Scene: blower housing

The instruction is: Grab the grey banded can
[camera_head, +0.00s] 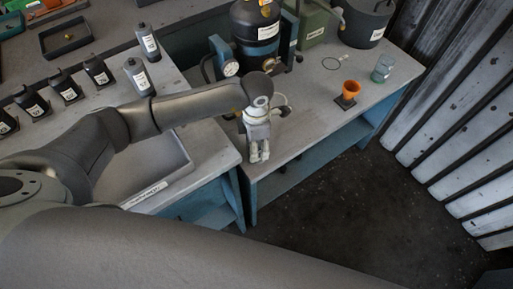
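No can is plainly marked out as the grey banded one. A dark grey round can (367,24) with a pale label stands at the back right of the bench. Two grey bottles with black caps and pale labels, a nearer one (139,76) and a farther one (148,42), stand on the left bench. My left gripper (259,157) points down over the front edge of the right bench, apart from all of these. Its fingers look close together, but the angle hides the gap, and nothing shows in them. My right gripper is out of view.
A black tank (256,27) with a blue-grey band and gauge (230,68) stands behind my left gripper. An orange cup (350,89), a glass (383,68) and a green container (313,28) are farther right. Bench space before the cup is clear.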

